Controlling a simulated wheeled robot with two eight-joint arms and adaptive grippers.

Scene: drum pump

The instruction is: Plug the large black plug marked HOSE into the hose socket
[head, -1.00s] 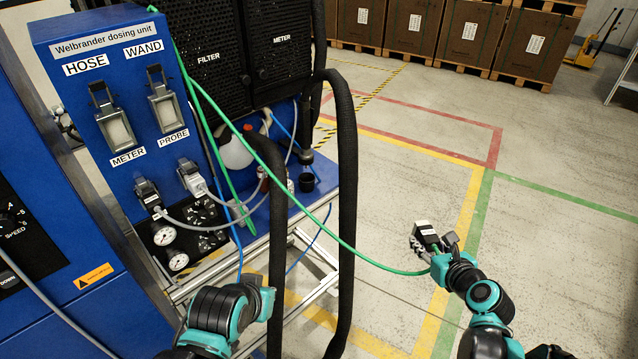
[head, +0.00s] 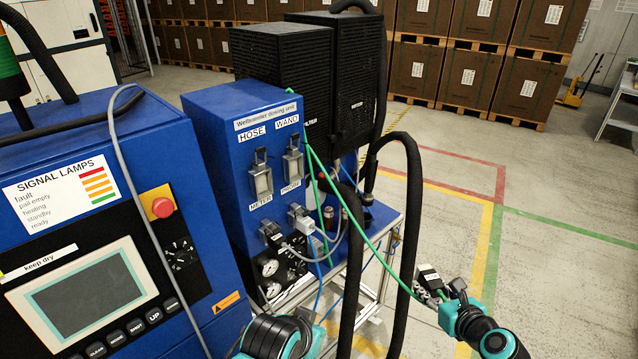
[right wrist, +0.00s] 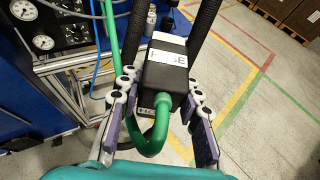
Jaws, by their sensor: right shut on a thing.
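The large black plug (head: 430,276) has a white label; in the right wrist view the plug (right wrist: 166,78) shows it partly, ending in "SE". A green cable leaves its near end. My right gripper (right wrist: 160,86) is shut on it, one finger pad on each side; in the head view the gripper (head: 438,287) holds it in the air, well right of the dosing unit. The hose socket (head: 262,180) is on the blue panel (head: 217,150) under the HOSE label, with a grey face and a lever above.
The WAND socket (head: 293,166) is right of the hose socket. A dark plug (head: 271,233) and a white plug (head: 301,218) sit below. The green cable (head: 350,262) and thick black hoses (head: 414,210) hang between panel and plug. A control cabinet (head: 150,150) stands left.

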